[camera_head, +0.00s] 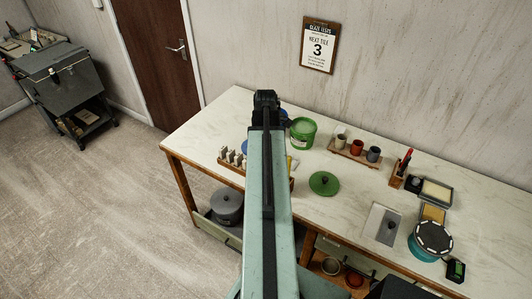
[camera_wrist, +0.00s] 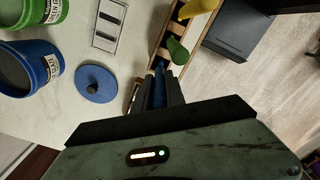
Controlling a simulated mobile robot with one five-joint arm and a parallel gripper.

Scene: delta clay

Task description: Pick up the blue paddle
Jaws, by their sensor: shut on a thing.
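In the wrist view, my gripper (camera_wrist: 161,90) is shut on the blue paddle (camera_wrist: 159,86). Only a narrow blue strip of the paddle shows between the fingers; the rest is hidden. The fingers are at the near end of a wooden rack (camera_wrist: 204,28). I cannot tell whether the paddle is clear of the rack. A green paddle (camera_wrist: 177,51) is just beyond the fingertips, and a yellow paddle (camera_wrist: 194,8) is farther along the rack. In the head view, my arm hides the gripper's fingers and the blue paddle.
A blue tub (camera_wrist: 53,66), green tub (camera_wrist: 59,10) and blue lid (camera_wrist: 96,84) are left of my gripper in the wrist view. In the head view, the pale table (camera_head: 350,205) also holds a green lid (camera_head: 324,184), a cup tray (camera_head: 345,150) and a turntable (camera_head: 433,237).

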